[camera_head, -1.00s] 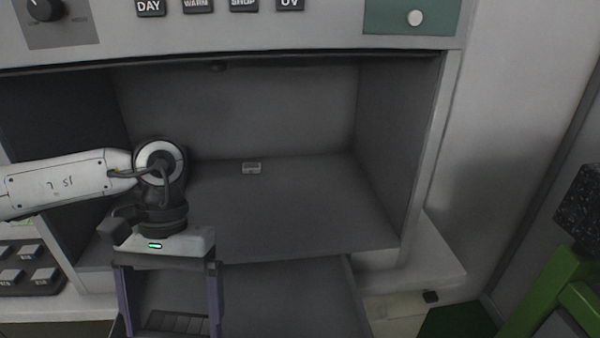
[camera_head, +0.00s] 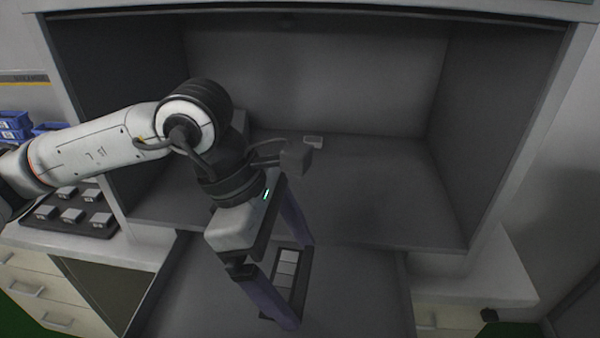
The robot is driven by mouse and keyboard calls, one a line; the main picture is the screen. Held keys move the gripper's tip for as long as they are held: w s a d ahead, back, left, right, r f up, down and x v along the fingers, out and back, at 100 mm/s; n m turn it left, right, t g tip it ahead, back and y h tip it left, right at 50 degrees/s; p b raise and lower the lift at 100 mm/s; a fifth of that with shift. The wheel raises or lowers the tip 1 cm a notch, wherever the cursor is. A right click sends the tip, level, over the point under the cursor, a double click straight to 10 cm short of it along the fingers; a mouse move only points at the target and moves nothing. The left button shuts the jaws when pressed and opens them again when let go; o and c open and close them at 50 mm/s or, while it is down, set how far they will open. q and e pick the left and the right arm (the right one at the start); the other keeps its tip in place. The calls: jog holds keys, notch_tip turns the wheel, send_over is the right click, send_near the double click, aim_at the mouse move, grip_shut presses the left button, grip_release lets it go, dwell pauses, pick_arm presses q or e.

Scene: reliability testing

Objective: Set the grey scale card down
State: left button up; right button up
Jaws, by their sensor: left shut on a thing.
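The grey scale card (camera_head: 286,270) is a dark strip with several patches running from pale to darker grey. The gripper points down and holds the card over a grey pulled-out surface (camera_head: 365,290) in front of the booth. I cannot tell whether the card touches that surface. My right gripper is not in view.
The grey booth (camera_head: 400,190) has side walls and an open front. A small pale block (camera_head: 313,142) lies on its floor near the back. A tray of several small blocks (camera_head: 72,212) is on the left counter. The booth floor's right half is clear.

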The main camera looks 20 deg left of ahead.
pick_arm(q)
jog(key=n, duration=0.2)
jog(key=d+r+n+t, duration=0.1)
jog(key=shift+s+d+n+y, duration=0.1)
jog(key=shift+d+n+y, duration=0.1)
jog(key=shift+n+y, duration=0.15)
jog(key=n, duration=0.2)
jog(key=d+r+n+t+y, duration=0.1)
jog(key=n, duration=0.1)
jog(key=shift+b, duration=0.35)
jog(key=d+r+n+t+y, duration=0.1)
jog(key=n+y, duration=0.1)
jog(key=n, duration=0.4)
send_near(326, 208)
jog(key=shift+w+d+f, duration=0.1)
jog(key=shift+w+d, duration=0.15)
jog(key=shift+w, duration=0.6)
jog(key=shift+w+f, duration=0.2)
jog(key=shift+f, duration=2.5)
jog(key=o, duration=0.7)
jog(key=shift+r, duration=0.1)
